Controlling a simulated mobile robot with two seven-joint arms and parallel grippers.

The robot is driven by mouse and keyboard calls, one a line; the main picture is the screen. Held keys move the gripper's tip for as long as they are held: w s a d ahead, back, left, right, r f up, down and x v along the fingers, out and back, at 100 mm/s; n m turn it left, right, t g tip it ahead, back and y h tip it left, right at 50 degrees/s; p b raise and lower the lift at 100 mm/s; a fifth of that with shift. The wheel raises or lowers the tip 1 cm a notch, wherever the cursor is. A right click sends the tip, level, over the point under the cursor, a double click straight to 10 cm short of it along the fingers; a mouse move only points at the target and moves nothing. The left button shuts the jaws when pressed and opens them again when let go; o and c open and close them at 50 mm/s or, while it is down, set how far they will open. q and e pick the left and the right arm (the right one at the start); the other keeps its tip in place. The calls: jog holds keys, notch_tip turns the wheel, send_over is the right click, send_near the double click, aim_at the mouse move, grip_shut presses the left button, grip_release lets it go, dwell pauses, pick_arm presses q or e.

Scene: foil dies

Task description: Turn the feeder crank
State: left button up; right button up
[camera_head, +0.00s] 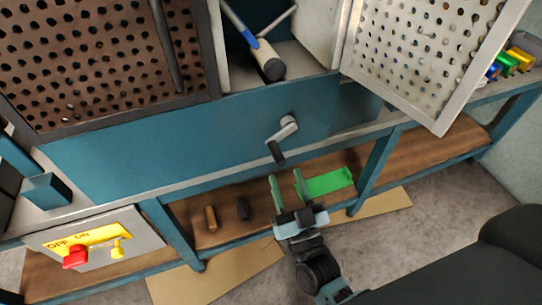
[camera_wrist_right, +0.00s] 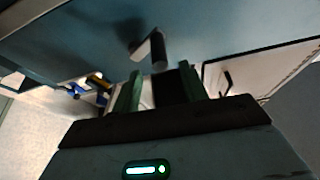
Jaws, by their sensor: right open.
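The feeder crank (camera_head: 284,132) is a light metal arm with a dark handle, fixed to the blue front panel of the machine. Its handle (camera_head: 275,151) hangs down to the lower left. My right gripper (camera_head: 287,188) has green fingers and is open, below the crank and apart from it. In the right wrist view the crank (camera_wrist_right: 150,47) shows beyond the gap between the green fingers (camera_wrist_right: 158,88), with nothing between them. My left gripper is not in view.
A panel with a red knob (camera_head: 75,257) and yellow switch (camera_head: 117,250) is at lower left. A green piece (camera_head: 330,182) lies on the brown lower shelf (camera_head: 225,222). A hinged perforated panel (camera_head: 420,55) stands open at upper right. A blue-and-white handled tool (camera_head: 262,52) is above the crank.

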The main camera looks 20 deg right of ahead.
aim_at(275, 147)
jog(key=shift+p+x, duration=0.35)
jog(key=shift+x, duration=3.55)
grip_shut()
